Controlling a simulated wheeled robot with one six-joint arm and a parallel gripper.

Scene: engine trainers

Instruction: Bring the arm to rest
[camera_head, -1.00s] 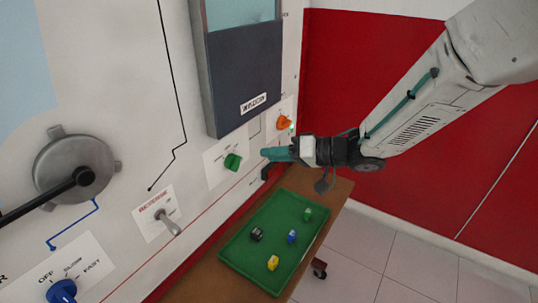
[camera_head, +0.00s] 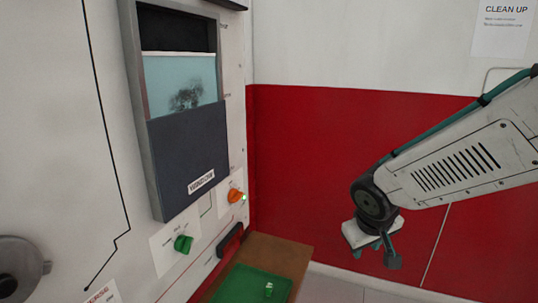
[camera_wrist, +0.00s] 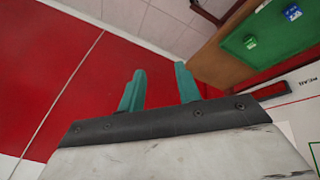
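My arm (camera_head: 455,165) reaches in from the right in the head view, its wrist in front of the red wall and well clear of the panel.
A panel at left carries a dark window cover (camera_head: 185,150), a green knob (camera_head: 183,244) and an orange knob (camera_head: 236,195). Below it, a wooden table (camera_head: 285,252) bears a green tray (camera_head: 240,284) with small blocks. Free space surrounds my wrist.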

